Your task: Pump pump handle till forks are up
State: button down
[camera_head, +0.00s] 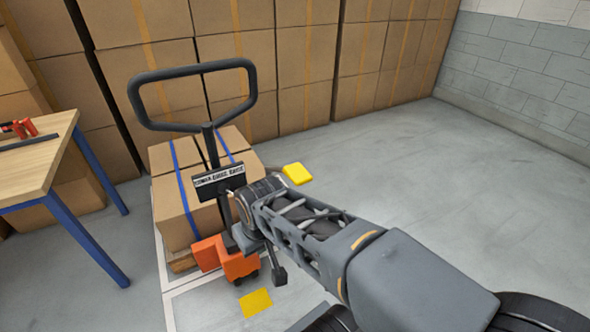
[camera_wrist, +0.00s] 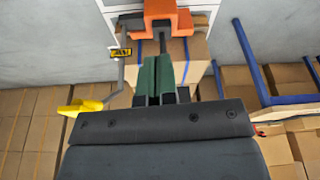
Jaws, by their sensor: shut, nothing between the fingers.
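The pallet jack's black loop pump handle (camera_head: 195,127) stands raised in the head view, with a dark shaft running down to the orange pump body (camera_head: 226,257). The orange body also shows at the top of the wrist view (camera_wrist: 165,14). The forks are hidden under the load. Cartons with blue straps (camera_head: 180,220) sit on a wooden pallet (camera_head: 183,262) behind the body. My gripper (camera_wrist: 157,72) is shut and empty, its green fingers pointing toward the shaft and orange body. Contact with the shaft cannot be told. In the head view my arm hides the gripper.
A wooden table with blue legs (camera_head: 35,160) stands at the left, with a red tool on it. Stacked cartons (camera_head: 290,60) line the back wall. A yellow piece (camera_head: 297,173) shows beside my arm. Grey floor (camera_head: 450,150) is open at the right.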

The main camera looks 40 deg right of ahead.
jog(key=shift+r, duration=0.1)
notch_tip(320, 180, up, 16)
jog(key=f+m+p, duration=0.1)
jog(key=m+p, duration=0.1)
jog(key=p, duration=0.5)
send_over(300, 178)
jog(key=s, duration=0.4)
jog(key=shift+w+a+r, duration=0.2)
jog(key=shift+w+r, duration=0.05)
jog(key=b+x, duration=0.2)
jog(key=x, duration=1)
jog(key=shift+s+f, duration=0.15)
jog(key=shift+f, duration=0.05)
jog(key=shift+d+f, duration=0.1)
jog(key=shift+f, duration=0.7)
